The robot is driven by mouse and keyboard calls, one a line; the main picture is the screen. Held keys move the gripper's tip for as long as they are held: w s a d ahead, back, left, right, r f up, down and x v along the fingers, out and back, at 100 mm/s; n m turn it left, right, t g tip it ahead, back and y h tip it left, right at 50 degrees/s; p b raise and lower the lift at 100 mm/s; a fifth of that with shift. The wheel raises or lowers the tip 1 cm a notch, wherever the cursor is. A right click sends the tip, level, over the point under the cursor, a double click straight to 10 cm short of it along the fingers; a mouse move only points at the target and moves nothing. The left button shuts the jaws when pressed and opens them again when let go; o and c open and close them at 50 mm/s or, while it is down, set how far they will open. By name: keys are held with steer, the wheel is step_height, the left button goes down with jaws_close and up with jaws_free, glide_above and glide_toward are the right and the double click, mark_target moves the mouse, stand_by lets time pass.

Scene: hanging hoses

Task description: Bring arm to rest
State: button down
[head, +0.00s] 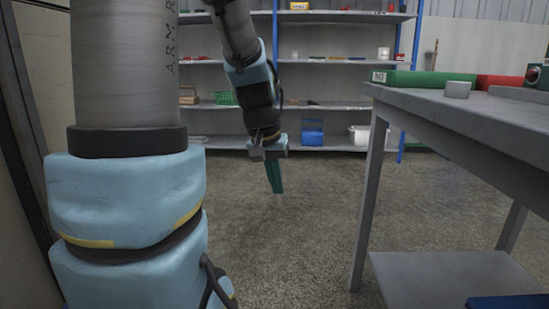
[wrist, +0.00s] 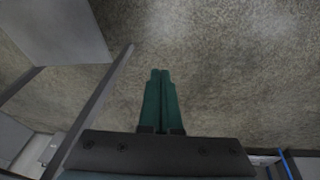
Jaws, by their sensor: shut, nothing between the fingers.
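My gripper (head: 275,189) hangs at the end of my arm in the head view, left of the table and pointing down toward the floor. Its green fingers are together. The wrist view shows the two fingers (wrist: 160,72) side by side, shut and empty, over bare speckled floor. My arm's large blue and grey links fill the left of the head view and hide what is behind them.
Metal shelves (head: 340,55) hold bins at the back. The floor (head: 320,220) between is clear.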

steer(key=s+a+f+n+y+p, duration=0.1)
steer(key=s+a+f+n+y, duration=0.1)
steer(key=s+a+f, duration=0.45)
steer(key=w+p+v, duration=0.3)
steer(key=p+v, duration=1.6)
steer(key=w+r+p+v, duration=0.1)
steer(key=w+p+v, duration=0.2)
steer(key=p+v, duration=1.6)
steer(key=shift+w+a+r+g, duration=0.25)
steer(key=shift+a+r+g, duration=0.15)
steer(key=shift+r, duration=0.2)
steer(key=c, duration=1.5)
jaws_free()
